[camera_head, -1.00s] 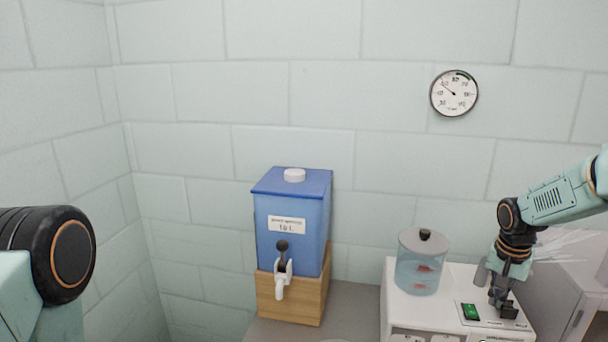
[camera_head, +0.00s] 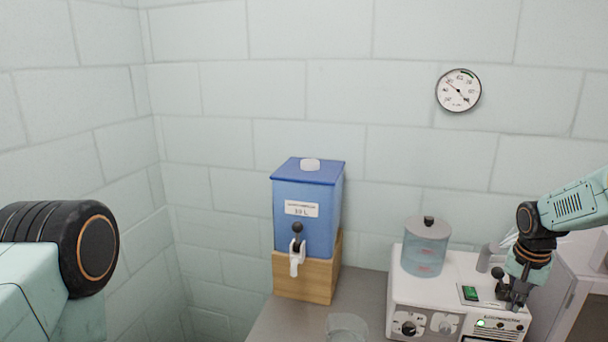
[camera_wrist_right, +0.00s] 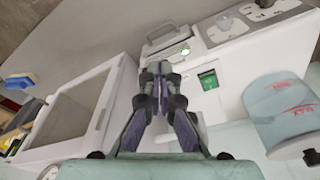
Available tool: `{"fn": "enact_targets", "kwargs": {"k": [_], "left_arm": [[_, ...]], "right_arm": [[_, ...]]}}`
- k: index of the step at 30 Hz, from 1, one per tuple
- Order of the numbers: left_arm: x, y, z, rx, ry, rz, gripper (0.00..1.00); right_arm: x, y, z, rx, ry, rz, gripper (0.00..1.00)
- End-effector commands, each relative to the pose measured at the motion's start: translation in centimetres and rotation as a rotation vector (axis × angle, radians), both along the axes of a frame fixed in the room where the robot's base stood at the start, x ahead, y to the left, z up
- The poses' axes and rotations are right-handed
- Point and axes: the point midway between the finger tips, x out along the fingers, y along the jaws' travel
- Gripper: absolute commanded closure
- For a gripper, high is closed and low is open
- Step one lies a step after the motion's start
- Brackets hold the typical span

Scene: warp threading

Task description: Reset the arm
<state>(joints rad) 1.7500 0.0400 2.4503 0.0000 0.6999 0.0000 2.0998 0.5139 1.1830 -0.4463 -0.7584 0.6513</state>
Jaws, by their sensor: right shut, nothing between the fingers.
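My right gripper (camera_head: 514,298) is at the right side of the white machine, beside its green switch (camera_head: 470,293). In the right wrist view its fingers (camera_wrist_right: 157,70) are together with nothing between them, and the green switch (camera_wrist_right: 208,82) lies to their right. I cannot tell from the head view whether the fingers touch the machine. My left arm (camera_head: 60,250) comes in at the left edge; its gripper is outside the view.
The white machine (camera_head: 440,290) carries a lidded clear jar (camera_head: 425,250). A blue dispenser (camera_head: 305,215) with a tap stands on a wooden block (camera_head: 305,277). A clear beaker (camera_head: 346,328) stands in front. A round dial (camera_head: 458,90) hangs on the wall.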

Motion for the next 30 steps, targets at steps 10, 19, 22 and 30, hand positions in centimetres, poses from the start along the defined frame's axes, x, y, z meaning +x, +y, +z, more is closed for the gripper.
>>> {"fn": "enact_targets", "kwargs": {"k": [10, 19, 22, 30], "left_arm": [[0.0, 0.0, 0.0, 0.0, -0.001, 0.0, 0.66], [0.0, 0.0, -3.7, 0.0, -0.001, 0.0, 0.66], [0.0, 0.0, -5.9, 0.0, 0.0, 0.0, 0.66], [0.0, 0.0, -11.6, 0.0, 0.0, 0.0, 0.66]], "right_arm": [[3.2, 2.5, -1.6, 0.001, -0.195, 0.173, 1.0], [-0.7, 11.9, -12.0, 0.032, -0.292, 0.386, 1.0], [-4.1, 15.3, -16.7, 0.038, -0.298, 0.452, 1.0], [-14.9, 21.2, -26.9, 0.026, -0.238, 0.581, 1.0]]}}
